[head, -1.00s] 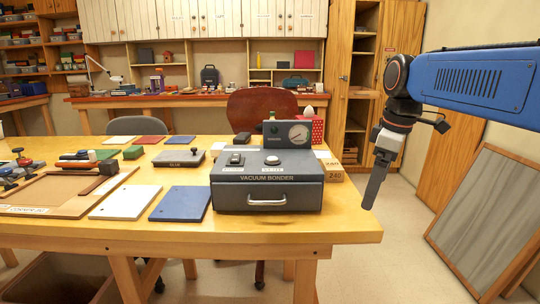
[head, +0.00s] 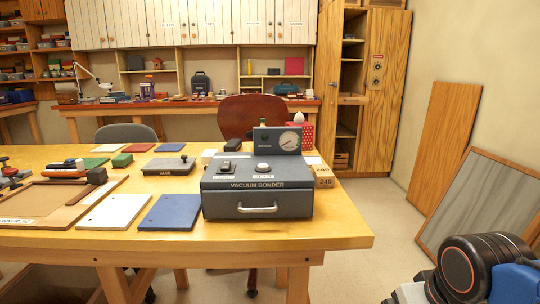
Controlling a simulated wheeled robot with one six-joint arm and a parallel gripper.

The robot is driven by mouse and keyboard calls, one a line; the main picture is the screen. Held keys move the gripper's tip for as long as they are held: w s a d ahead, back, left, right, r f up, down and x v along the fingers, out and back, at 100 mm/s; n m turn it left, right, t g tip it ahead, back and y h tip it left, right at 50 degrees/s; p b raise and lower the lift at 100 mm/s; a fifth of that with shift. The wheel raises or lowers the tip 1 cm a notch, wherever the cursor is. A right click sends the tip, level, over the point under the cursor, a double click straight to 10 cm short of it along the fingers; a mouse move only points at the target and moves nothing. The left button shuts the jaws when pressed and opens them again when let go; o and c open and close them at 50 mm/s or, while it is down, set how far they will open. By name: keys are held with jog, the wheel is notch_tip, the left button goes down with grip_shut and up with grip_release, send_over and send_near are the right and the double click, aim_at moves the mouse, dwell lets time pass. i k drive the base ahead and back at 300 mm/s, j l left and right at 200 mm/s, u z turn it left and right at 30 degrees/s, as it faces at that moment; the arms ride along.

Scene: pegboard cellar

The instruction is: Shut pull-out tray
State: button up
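The vacuum bonder (head: 257,184) is a dark grey box on the table, near its right front corner. Its front panel, the pull-out tray (head: 222,206), carries a silver bar handle (head: 257,209) and looks nearly flush with the body; from this angle I cannot tell whether a gap remains. A gauge block (head: 277,140) stands at the back of its top. My gripper is out of the picture; only my arm's blue and black joints show at the lower right, well apart from the bonder.
A grey framed panel (head: 485,205) leans at the right wall. Floor right of the table is partly clear.

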aim_at(344, 98)
jog(key=i+l, duration=0.15)
jog(key=l, duration=0.25)
jog(key=i+l+z, duration=0.1)
jog(key=l, duration=0.3)
jog(key=i+l, duration=0.2)
jog(key=l, duration=0.25)
jog(key=i+l+z, duration=0.1)
jog(key=i+l, duration=0.25)
jog(key=i+l+z, duration=0.1)
jog(key=i+l, duration=0.2)
jog(key=i, duration=0.3)
jog(key=i+l+z, duration=0.1)
jog(key=i+l, duration=0.15)
jog(key=i, duration=0.25)
jog(key=i+u, duration=0.25)
jog(key=i, duration=0.6)
jog(key=i+u, duration=0.25)
jog(key=i, duration=0.6)
